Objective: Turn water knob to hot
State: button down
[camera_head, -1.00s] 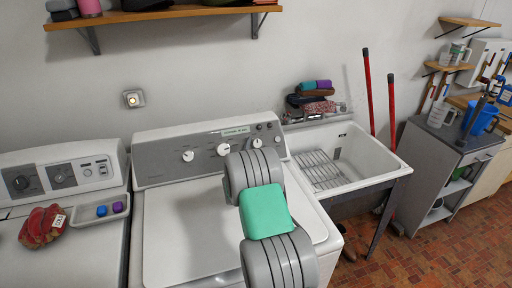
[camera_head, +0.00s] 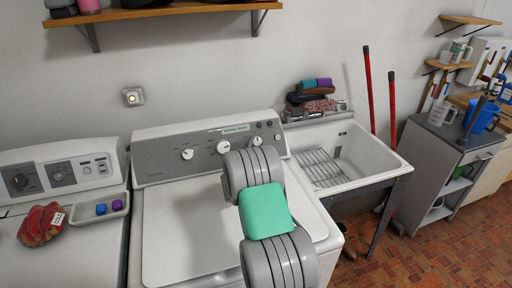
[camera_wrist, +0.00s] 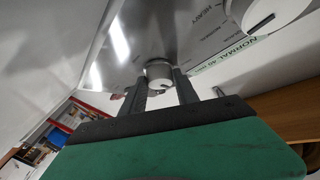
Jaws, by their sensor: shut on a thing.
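A small white round knob (camera_wrist: 158,74) on the washer's shiny control panel sits between the two fingers of my gripper (camera_wrist: 160,90) in the wrist view. The fingers are shut on its sides. A short dark mark shows on the knob's near edge. A larger white knob (camera_wrist: 265,12) is apart from it, at the upper right. In the head view the washer panel (camera_head: 160,171) carries a left white knob (camera_head: 187,154) and a middle white knob (camera_head: 223,147). My grey and green arm hides the gripper there. The knob's temperature setting cannot be read.
A second machine (camera_head: 60,181) stands at the left, with a small tray (camera_head: 99,222) on it. A wooden wall shelf (camera_head: 170,14) hangs above. A utility tub (camera_head: 372,171) with a wire rack stands right of the washer.

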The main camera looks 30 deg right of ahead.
jog(key=shift+w+a+f+m+g+h+b, duration=0.15)
jog(key=shift+m+g+b, duration=0.4)
jog(key=shift+b, duration=1.1)
jog(key=shift+f+m+g+h+b, duration=0.2)
jog(key=shift+m+b, duration=0.55)
jog(key=shift+b, duration=0.85)
jog(key=m+g+b, duration=0.1)
jog(key=m+b, duration=0.1)
jog(key=b, duration=0.1)
jog(key=shift+b, duration=0.35)
jog(key=m+g+b, duration=0.2)
jog(key=b, duration=0.1)
jog(key=shift+w+r+m, duration=0.1)
jog(key=shift+r+m, duration=0.2)
jog(key=shift+r, duration=0.1)
jog(key=shift+r+m+g+b, duration=0.35)
jog(key=shift+m+g+b, duration=0.4)
jog(key=shift+m+b, duration=0.3)
jog(key=shift+m, duration=0.25)
jog(key=c, duration=0.9)
grip_release()
jog(key=shift+a+r, duration=0.1)
jog(key=b+v, duration=0.1)
jog(key=v, duration=0.6)
jog(key=shift+a+r, duration=0.15)
jog(key=shift+r, duration=0.1)
